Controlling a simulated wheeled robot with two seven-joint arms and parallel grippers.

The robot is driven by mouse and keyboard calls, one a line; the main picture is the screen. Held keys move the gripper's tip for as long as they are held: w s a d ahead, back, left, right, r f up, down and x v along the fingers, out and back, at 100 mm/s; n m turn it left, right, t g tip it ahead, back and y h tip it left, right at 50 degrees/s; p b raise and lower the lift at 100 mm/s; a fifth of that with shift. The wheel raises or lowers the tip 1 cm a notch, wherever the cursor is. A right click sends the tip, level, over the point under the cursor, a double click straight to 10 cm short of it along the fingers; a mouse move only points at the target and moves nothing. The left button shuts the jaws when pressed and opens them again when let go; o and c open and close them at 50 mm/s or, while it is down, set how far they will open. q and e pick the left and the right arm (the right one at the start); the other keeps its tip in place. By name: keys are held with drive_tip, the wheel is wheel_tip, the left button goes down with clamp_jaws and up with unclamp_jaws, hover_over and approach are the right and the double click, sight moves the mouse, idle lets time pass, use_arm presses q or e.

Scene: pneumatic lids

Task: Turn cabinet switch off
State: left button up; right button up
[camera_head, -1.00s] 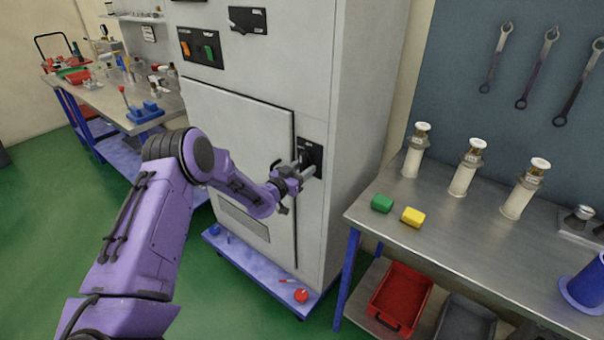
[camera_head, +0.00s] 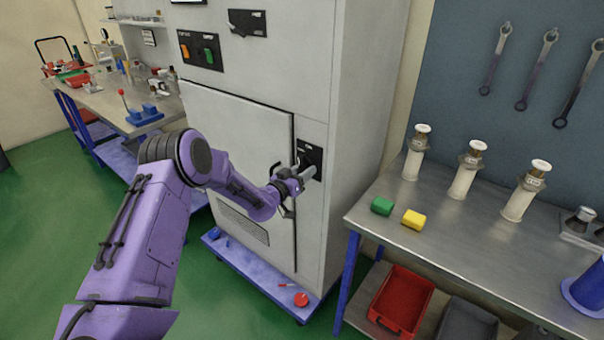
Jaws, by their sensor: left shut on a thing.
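The cabinet (camera_head: 360,110) is tall and grey, with a door (camera_head: 235,125) on its front. A black switch plate (camera_head: 313,153) sits on the front, right of the door edge. My left gripper (camera_head: 307,174) is at this plate, shut on the switch, whose handle is mostly hidden by the fingers. Higher on the front are a black panel (camera_head: 200,49) with an orange and a green rocker, and a black rotary handle plate (camera_head: 248,22). My right gripper is not in view.
The cabinet stands on a blue base (camera_head: 262,277). Another bench (camera_head: 95,100) is at the back left.

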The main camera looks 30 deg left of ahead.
use_arm(q)
drive_tip(key=n, duration=0.3)
drive_tip(key=shift+d+n+b, duration=0.25)
drive_tip(key=shift+n+b, duration=0.15)
drive_tip(key=n, duration=0.3)
drive_tip(key=shift+d+r+n, duration=0.15)
drive_tip(key=shift+r+n, duration=0.05)
drive_tip(key=shift+n, duration=0.1)
drive_tip(key=n, duration=0.3)
drive_tip(key=n+b, duration=0.1)
drive_tip(key=shift+d+r, duration=0.15)
drive_tip(key=shift+r, duration=0.1)
drive_tip(key=shift+r+n, duration=0.15)
drive_tip(key=shift+n, duration=0.8)
drive_tip(key=shift+r+n, duration=0.1)
drive_tip(key=shift+n, duration=0.85)
drive_tip(key=o, duration=0.7)
drive_tip(key=shift+c, duration=0.2)
drive_tip(key=shift+s, duration=0.1)
